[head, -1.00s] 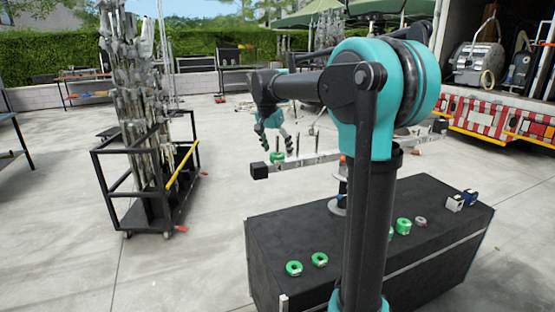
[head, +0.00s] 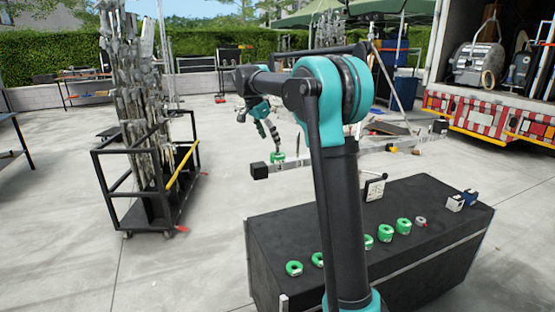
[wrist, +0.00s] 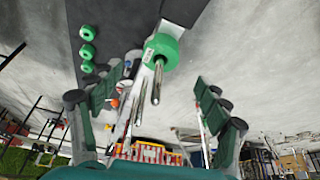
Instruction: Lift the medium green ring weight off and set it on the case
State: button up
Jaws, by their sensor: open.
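A green ring weight (head: 277,157) sits on a peg near the left end of a long metal beam (head: 320,160). It also shows in the wrist view (wrist: 162,50), with a pale label on its side and bare metal pegs beside it. My gripper (head: 270,137) is just above the ring, tilted. In the wrist view my gripper (wrist: 155,92) has its fingers spread wide, with nothing between the pads; the ring lies beyond the fingertips.
Blue-and-white boxes (head: 462,200), a small grey ring (head: 421,221) and a dial display (head: 375,189) are on the case top. A black cart of metal stands (head: 150,180) is at left. The case top's rear is fairly clear. My arm hides part of the row.

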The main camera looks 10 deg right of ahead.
aim_at(276, 152)
jog(key=shift+x, duration=3.9)
jog(key=shift+w, duration=0.1)
jog(key=shift+c, duration=0.4)
jog(key=shift+r, duration=0.1)
jog(key=c, duration=1.4)
